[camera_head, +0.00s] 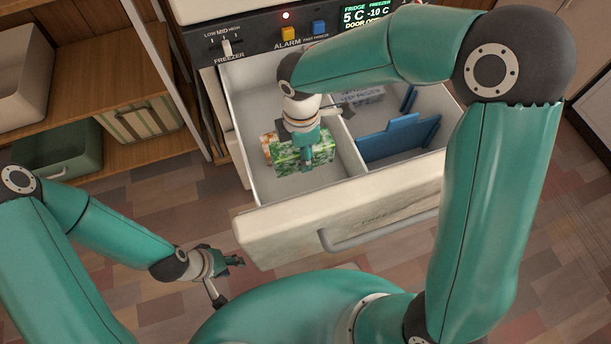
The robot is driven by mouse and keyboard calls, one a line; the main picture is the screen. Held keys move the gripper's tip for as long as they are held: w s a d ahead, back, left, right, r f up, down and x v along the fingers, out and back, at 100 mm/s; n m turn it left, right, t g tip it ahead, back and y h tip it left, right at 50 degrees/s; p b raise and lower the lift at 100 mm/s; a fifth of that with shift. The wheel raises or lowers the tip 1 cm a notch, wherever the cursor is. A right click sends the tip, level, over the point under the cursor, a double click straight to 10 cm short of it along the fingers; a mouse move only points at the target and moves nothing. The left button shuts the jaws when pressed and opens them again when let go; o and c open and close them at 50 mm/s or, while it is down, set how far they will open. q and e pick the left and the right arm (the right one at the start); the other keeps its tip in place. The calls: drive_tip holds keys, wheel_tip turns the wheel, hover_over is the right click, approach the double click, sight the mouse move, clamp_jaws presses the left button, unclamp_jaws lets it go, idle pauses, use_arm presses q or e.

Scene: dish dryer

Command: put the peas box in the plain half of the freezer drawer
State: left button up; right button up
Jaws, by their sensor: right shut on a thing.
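The freezer drawer (300,230) is pulled open and split into two halves by a white wall. I cannot tell whether the box touches the drawer floor. The right half holds blue dividers (400,139). My left gripper (236,262) is empty, low in front of the drawer; its finger gap is too small to judge.
A pale labelled packet (362,96) lies at the back of the right half. The control panel (300,30) with display is above the drawer. A wooden shelf (125,80) with bins stands at left. The drawer handle (375,235) sticks out in front.

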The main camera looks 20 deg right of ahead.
drive_tip(key=b, duration=0.2)
hover_over(303, 186)
wheel_tip(303, 186, down, 9)
use_arm(q)
drive_tip(key=shift+f+b, duration=0.8)
drive_tip(key=shift+f, duration=1.35)
use_arm(e)
drive_tip(key=shift+f, duration=2)
use_arm(q)
drive_tip(key=shift+f, duration=0.1)
use_arm(e)
drive_tip(key=shift+f, duration=0.1)
drive_tip(key=o, duration=1.4)
drive_tip(key=shift+r, duration=0.55)
wheel_tip(303, 186, up, 11)
drive_tip(key=p, duration=0.4)
drive_tip(key=shift+r, duration=0.1)
use_arm(q)
wheel_tip(303, 186, up, 4)
drive_tip(key=shift+r, duration=0.1)
